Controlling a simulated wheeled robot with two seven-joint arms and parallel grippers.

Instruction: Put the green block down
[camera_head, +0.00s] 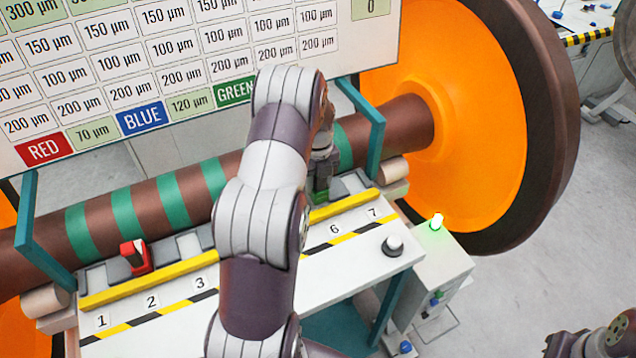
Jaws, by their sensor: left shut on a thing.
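My left gripper (322,178) is shut on the green block (321,195), of which only a small part shows. They are at the row of grey holders on the bench, left of number 6 and partly behind my left arm. I cannot tell whether the block touches its holder. A red block (137,257) stands in a holder above number 2. My right arm shows only at the lower right edge, with its dark end (567,345) cut off by the frame.
The white bench (345,262) has numbered places and yellow edging. The brown axle (165,196) with green bands runs behind the holders to a large orange wheel (470,120). Teal posts (376,140) flank the row. A white knob (393,245) and a grey box (440,278) with a green lamp are at right.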

